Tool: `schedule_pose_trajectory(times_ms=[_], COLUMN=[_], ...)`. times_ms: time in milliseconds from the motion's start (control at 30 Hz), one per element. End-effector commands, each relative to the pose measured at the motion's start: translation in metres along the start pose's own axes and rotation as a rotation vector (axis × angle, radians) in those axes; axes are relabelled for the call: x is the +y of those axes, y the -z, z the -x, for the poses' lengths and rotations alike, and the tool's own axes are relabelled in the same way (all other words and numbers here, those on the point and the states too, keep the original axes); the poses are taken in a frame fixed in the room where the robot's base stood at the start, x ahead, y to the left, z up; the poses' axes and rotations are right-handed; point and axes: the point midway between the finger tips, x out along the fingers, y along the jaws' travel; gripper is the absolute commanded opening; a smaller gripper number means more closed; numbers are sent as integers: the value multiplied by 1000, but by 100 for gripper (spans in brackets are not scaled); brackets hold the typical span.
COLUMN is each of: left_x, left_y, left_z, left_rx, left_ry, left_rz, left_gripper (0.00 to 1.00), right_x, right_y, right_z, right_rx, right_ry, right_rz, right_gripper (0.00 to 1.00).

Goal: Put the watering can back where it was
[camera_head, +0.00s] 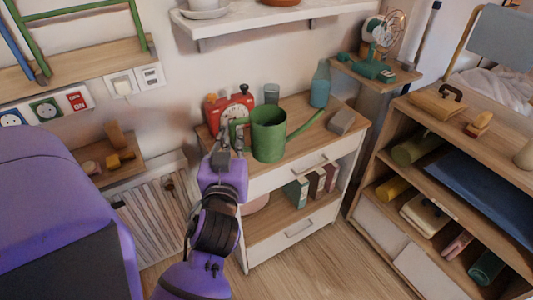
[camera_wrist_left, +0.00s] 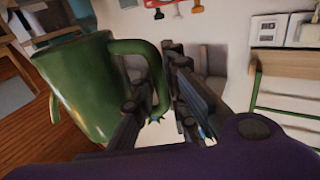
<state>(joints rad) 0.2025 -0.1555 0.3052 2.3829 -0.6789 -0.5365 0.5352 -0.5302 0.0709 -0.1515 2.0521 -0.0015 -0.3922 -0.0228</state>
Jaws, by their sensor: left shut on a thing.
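The green watering can (camera_head: 269,134) is upright at the wooden-topped drawer cabinet (camera_head: 298,144), its spout pointing right. I cannot tell whether its base touches the top. My left gripper (camera_head: 226,143) is at the can's left side, shut on its handle. In the left wrist view the can (camera_wrist_left: 86,88) fills the left side, and its curved handle runs between the fingers (camera_wrist_left: 165,95). My right gripper is not in view.
A white shelf (camera_head: 270,17) hangs above. An open shelf unit (camera_head: 452,138) stands right.

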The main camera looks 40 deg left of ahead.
Motion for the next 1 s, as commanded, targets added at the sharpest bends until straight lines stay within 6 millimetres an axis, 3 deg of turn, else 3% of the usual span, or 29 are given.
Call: schedule_pose_trajectory(times_ms=[167,367,500,700,867,1000], left_x=[4,9,12,14,16,15], left_y=[-14,-36,-64,-91,-99,-122], left_z=[-28,-78,-104,-126,-134,-136], left_rx=[5,3,-1,0,1,-3], left_ry=[-4,-2,0,0,0,1], left_rz=[-2,-2,-3,-1,0,-1], left_gripper=[0,0,0,0,0,0], right_x=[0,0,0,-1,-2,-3], right_y=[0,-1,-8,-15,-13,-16], right_z=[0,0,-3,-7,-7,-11], right_rx=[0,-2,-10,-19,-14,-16], right_ry=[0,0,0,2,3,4], right_rz=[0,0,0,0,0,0], right_gripper=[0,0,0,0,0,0])
